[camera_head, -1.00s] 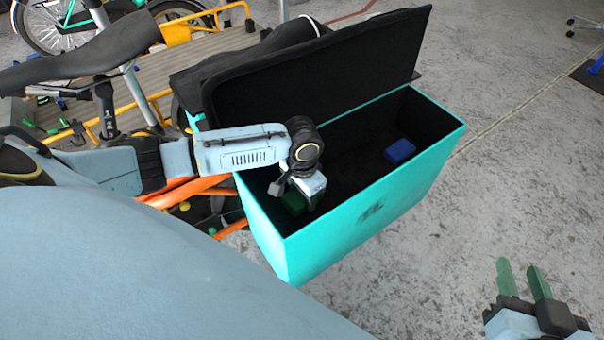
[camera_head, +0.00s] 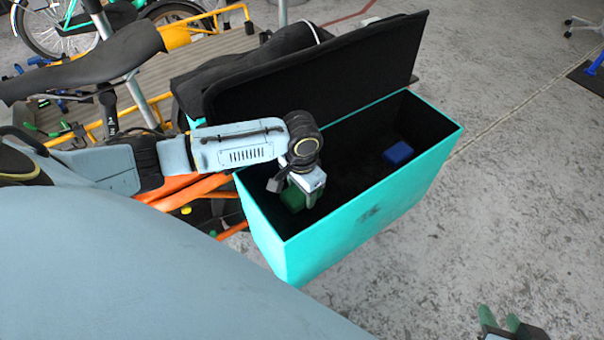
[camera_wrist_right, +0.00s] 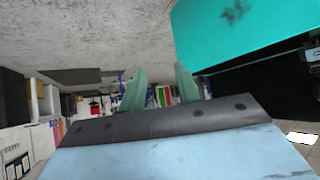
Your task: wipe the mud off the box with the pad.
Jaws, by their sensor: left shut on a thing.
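The turquoise box (camera_head: 335,235) stands with its black lid (camera_head: 320,75) raised. A dark mud patch (camera_head: 370,213) is on its near outer wall; the mud also shows in the right wrist view (camera_wrist_right: 235,12). A blue block (camera_head: 399,152), possibly the pad, lies inside at the box's right end. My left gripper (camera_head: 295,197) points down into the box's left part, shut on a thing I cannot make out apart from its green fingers. My right gripper (camera_head: 500,320) is low at the bottom right, outside the box; in the right wrist view its green fingers (camera_wrist_right: 160,90) are apart and empty.
The box is by a cargo bike with orange tubes (camera_head: 190,188) and a black saddle (camera_head: 80,65). A wooden deck with yellow rails (camera_head: 175,65) is behind. Grey concrete floor (camera_head: 510,200) is clear to the right.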

